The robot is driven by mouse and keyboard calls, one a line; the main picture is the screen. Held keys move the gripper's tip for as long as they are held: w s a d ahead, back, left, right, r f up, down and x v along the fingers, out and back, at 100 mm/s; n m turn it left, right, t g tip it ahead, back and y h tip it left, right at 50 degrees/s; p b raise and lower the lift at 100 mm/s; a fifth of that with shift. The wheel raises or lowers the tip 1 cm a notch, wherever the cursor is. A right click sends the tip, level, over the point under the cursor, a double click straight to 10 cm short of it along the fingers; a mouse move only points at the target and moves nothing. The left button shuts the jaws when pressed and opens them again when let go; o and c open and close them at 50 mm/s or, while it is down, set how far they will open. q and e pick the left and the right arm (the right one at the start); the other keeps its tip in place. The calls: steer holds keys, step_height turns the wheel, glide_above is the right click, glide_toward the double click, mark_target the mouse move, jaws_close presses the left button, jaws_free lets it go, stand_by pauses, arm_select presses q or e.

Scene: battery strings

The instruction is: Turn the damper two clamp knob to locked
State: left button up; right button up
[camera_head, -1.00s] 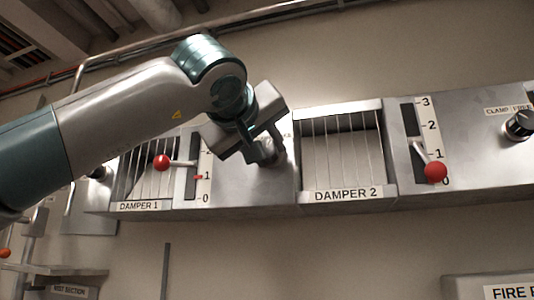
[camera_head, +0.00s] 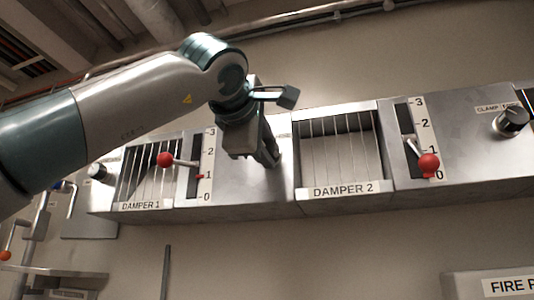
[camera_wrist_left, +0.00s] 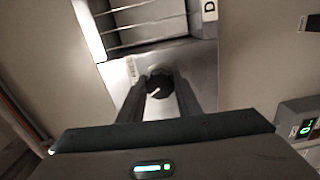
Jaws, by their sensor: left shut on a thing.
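My left gripper (camera_head: 270,158) is at the steel panel between the damper 1 scale and the damper 2 grille (camera_head: 340,150). In the left wrist view its two fingers (camera_wrist_left: 160,88) are shut on a dark round knob (camera_wrist_left: 159,82) with a white pointer line, one finger on each side. In the head view the gripper hides this knob and most of its label. The pointer's setting cannot be read. Another black knob (camera_head: 510,121), under a partly cut-off clamp label (camera_head: 495,107), is at the far right. My right gripper is not in view.
The damper 2 lever (camera_head: 429,165) has a red ball low on its scale, near 0. The damper 1 lever (camera_head: 165,160) has a red ball left of its scale. Another knob (camera_head: 100,172) is at the panel's left end. The wall below the panel is mostly clear.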

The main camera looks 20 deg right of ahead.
arm_select(q)
steer(key=shift+n+b, duration=0.45)
steer(key=shift+n, duration=0.95)
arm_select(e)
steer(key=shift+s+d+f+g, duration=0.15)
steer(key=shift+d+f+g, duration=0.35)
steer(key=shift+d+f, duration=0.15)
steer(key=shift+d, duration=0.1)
arm_select(q)
steer(key=o, duration=1)
steer(key=shift+a, duration=0.1)
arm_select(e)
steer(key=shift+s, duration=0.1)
arm_select(q)
steer(key=b+v, duration=0.5)
steer(key=v, duration=1.2)
steer(key=shift+s+a, duration=0.15)
steer(key=shift+a, duration=0.05)
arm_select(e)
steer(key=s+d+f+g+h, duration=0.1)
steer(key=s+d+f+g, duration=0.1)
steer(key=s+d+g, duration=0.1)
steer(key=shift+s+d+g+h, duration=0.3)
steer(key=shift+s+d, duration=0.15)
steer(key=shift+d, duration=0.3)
